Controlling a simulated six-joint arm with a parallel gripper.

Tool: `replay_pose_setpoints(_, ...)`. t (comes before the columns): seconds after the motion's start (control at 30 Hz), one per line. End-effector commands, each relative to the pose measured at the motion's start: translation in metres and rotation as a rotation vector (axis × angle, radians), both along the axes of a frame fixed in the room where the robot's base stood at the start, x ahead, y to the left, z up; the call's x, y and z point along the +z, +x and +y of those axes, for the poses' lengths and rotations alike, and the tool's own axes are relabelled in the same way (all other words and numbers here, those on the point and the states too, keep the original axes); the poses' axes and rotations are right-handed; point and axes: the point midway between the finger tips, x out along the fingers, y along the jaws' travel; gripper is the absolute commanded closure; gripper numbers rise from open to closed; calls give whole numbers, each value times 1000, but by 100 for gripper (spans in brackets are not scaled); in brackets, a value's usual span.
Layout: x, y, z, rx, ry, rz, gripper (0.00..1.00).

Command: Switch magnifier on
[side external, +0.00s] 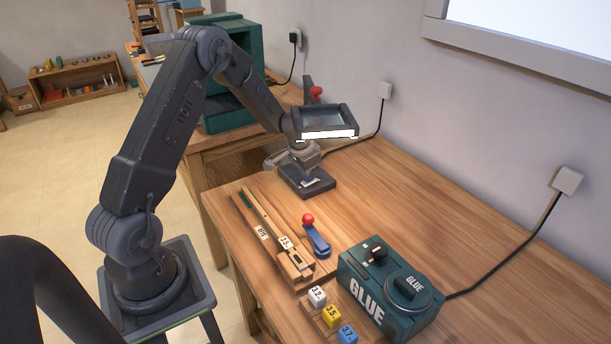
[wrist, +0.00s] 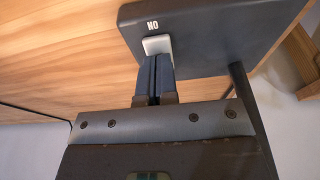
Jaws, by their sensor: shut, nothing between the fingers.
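The magnifier (side external: 322,119) has a dark rectangular head on a stand, and its dark base (side external: 322,187) sits on the bench. A bright white strip runs along the head's front edge. In the wrist view, the base (wrist: 215,30) carries a pale rectangular switch (wrist: 157,44) beside a white "ON" label, upside down in this view. My gripper (wrist: 154,60) is shut and empty, its dark fingertips at the switch's near edge, seemingly touching it. In the side view my gripper (side external: 309,176) points down over the base, partly under the head; the switch is largely hidden there.
A green glue machine (side external: 395,290) stands at the front right. Numbered blocks (side external: 332,316), a wooden key assembly (side external: 275,240) and a blue lever with a red knob (side external: 316,238) lie nearby. A cable runs to the wall; bench right of the base is clear.

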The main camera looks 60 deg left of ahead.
Motion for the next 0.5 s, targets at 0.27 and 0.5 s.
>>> replay_pose_setpoints(0.27, 1, -1, 0, 0, 0, 1, 100)
replay_pose_setpoints(0.5, 28, -17, 0, 1, 1, -2, 100)
